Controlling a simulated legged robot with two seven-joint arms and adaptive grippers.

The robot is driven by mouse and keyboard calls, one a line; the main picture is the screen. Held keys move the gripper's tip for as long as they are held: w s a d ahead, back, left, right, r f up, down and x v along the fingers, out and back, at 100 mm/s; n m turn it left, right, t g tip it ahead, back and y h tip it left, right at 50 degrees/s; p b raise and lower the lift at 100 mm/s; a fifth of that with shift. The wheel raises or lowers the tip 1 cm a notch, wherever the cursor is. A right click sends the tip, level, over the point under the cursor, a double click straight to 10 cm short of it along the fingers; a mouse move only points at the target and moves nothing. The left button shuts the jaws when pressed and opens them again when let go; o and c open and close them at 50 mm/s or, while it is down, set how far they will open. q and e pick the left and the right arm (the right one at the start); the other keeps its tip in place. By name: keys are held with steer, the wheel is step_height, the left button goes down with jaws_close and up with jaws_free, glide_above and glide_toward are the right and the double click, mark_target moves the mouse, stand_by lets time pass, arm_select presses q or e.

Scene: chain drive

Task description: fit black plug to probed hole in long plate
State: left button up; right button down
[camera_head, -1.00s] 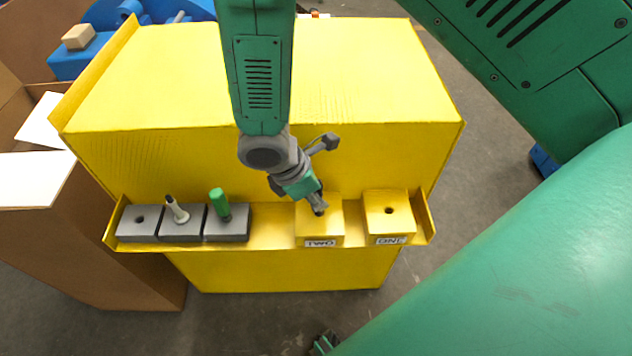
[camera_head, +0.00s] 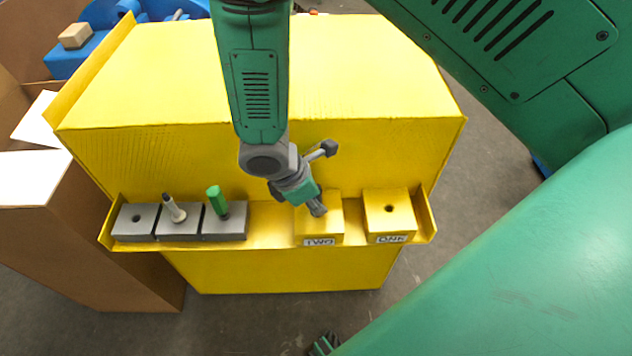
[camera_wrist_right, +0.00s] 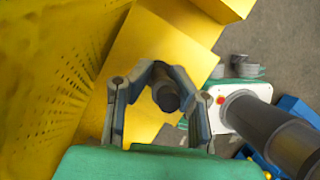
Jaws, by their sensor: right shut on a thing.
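My right gripper (camera_head: 317,208) reaches down over the yellow block labelled TWO (camera_head: 325,229). In the right wrist view the gripper (camera_wrist_right: 163,85) is shut on a dark, round-ended black plug (camera_wrist_right: 168,98). The plug's end overlaps the yellow block, and the fingers hide the hole there. I cannot tell whether the plug is in the hole or just above it. The yellow block labelled ONE (camera_head: 405,222) stands to the right with an open, empty hole. No separate long plate can be made out. My left gripper cannot be made out.
On the yellow shelf's left are three grey blocks: one with an empty hole (camera_head: 135,228), one with a pale, dark-tipped peg (camera_head: 174,208), one with a green peg (camera_head: 217,200). The large yellow box (camera_head: 340,90) stands behind. A cardboard box (camera_head: 90,250) is at left.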

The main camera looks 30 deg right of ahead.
steer(key=c, duration=1.4)
jaws_free()
steer(key=shift+w+a, duration=0.1)
steer(key=shift+r, duration=0.1)
steer(key=v, duration=1.1)
steer(key=shift+a+r, duration=0.3)
